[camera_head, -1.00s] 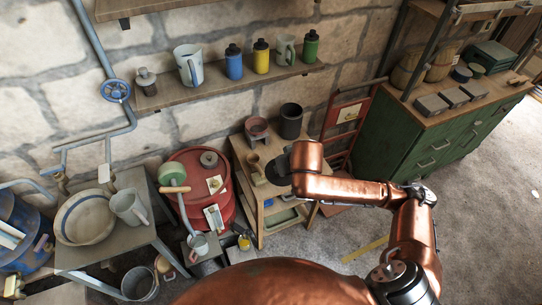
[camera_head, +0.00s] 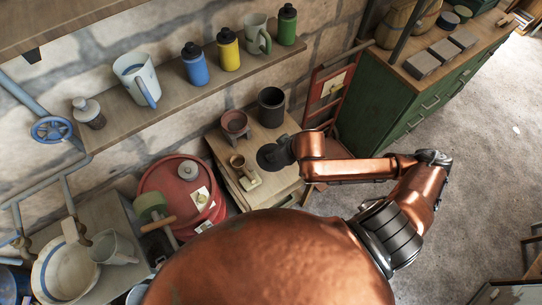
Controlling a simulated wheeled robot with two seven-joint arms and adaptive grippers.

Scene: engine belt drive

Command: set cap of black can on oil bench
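The black can (camera_head: 271,107) stands upright at the back right of the wooden bench (camera_head: 282,183), and its top looks open and dark. My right arm reaches in from the right over the bench. Its dark gripper end (camera_head: 273,156) is above the bench top, in front of the can and apart from it in the picture. The fingers are seen from above as one dark round shape, so I cannot tell whether they are open or hold a cap. No separate cap is clear on the bench. My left gripper is not in view.
The wall shelf (camera_head: 178,112) above carries bottles and mugs. A red hand truck (camera_head: 327,95) and a green cabinet (camera_head: 375,90) are to the right.

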